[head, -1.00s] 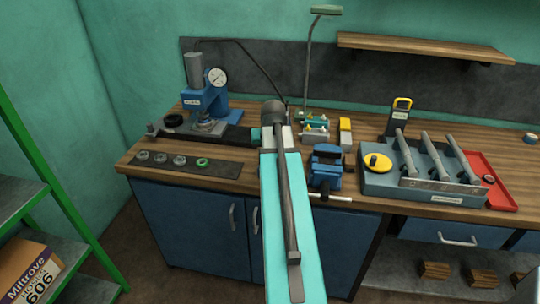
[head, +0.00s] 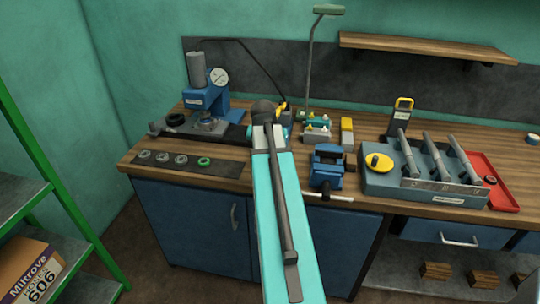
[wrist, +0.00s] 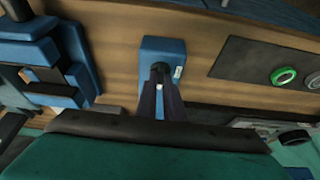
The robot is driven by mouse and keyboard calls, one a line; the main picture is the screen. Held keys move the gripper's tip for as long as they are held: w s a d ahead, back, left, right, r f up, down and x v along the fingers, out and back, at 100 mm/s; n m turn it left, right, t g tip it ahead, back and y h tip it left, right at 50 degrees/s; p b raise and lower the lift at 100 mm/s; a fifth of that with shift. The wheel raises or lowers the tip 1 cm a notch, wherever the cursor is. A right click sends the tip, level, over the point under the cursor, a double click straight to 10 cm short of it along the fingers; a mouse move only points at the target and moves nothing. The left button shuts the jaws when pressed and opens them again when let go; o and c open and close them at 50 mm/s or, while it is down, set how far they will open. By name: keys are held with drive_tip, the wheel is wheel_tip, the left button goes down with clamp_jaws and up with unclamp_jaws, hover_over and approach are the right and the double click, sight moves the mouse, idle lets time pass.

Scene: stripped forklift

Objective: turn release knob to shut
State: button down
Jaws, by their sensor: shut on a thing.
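In the wrist view a small blue block (wrist: 163,47) with a white label stands on the wooden bench. A dark round knob (wrist: 160,68) shows at its near face, mostly covered by my fingers. My gripper (wrist: 159,82) has its dark fingers close together on the knob, so it is shut on it. A small pale spot shows between the fingers. The knob's markings and angle cannot be made out. In the head view my arm hides the block, the knob and my gripper.
A blue vise (head: 326,170) stands right of my arm. A blue press with a gauge (head: 207,98) stands left. A dark mat (head: 222,170) with several rings lies at the front left. A grey tray (head: 385,188) of tools is at the right, beside a red tray (head: 500,199).

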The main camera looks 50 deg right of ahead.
drive_tip(key=c, duration=1.9)
unclamp_jaws()
drive_tip(key=shift+o, duration=0.2)
drive_tip(key=shift+r, duration=0.1)
drive_tip(key=b+v, duration=0.2)
drive_tip(key=v, duration=1.1)
drive_tip(key=shift+r+b, duration=0.3)
